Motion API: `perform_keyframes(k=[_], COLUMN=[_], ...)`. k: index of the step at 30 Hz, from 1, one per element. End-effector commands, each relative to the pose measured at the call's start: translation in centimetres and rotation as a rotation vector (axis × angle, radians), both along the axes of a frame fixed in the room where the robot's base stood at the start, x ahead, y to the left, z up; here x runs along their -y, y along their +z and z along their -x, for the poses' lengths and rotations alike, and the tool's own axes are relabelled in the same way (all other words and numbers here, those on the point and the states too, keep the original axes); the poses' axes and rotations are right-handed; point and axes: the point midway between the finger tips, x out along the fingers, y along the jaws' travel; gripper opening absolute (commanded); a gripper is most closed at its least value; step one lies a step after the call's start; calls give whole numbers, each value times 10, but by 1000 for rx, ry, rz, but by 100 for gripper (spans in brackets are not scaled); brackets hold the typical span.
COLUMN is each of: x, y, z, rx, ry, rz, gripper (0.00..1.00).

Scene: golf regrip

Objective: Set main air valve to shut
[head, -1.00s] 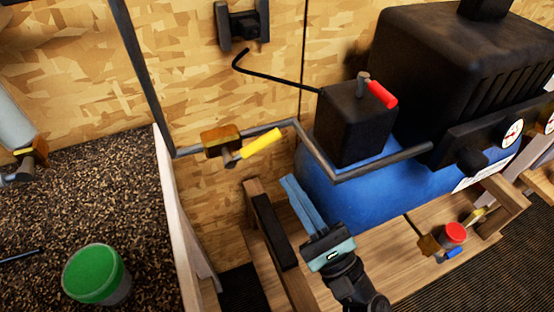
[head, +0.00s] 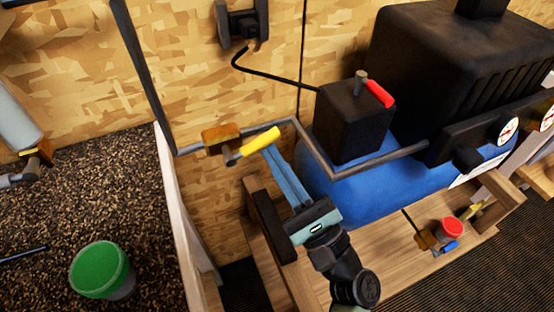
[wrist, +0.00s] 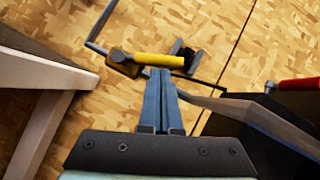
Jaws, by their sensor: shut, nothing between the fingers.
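The yellow valve lever (head: 261,141) sits on a brass valve body (head: 220,138) in the grey air pipe on the wooden wall. The lever lies roughly along the pipe run and tilts up to the right. My gripper (head: 268,150) is shut and empty, with its blue fingertips right at the lever's lower side. In the wrist view, the fingertips (wrist: 159,72) meet the lever (wrist: 158,60) from below near its middle; I cannot tell whether they touch it. The brass valve body (wrist: 121,57) shows to its left.
A blue compressor tank (head: 350,190) with a black motor housing stands to the right. A red lever (head: 379,93) sits on a black box. The grey pipe (head: 380,160) bends close by my fingers. A green-lidded jar (head: 100,269) is on the bench at left.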

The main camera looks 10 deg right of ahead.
Motion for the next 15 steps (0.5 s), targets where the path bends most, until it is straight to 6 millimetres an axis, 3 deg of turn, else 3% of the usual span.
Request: perform_keyframes(k=[15], x=[1], y=[7], z=[0], rx=[20], ry=[0], rz=[91], gripper=[0])
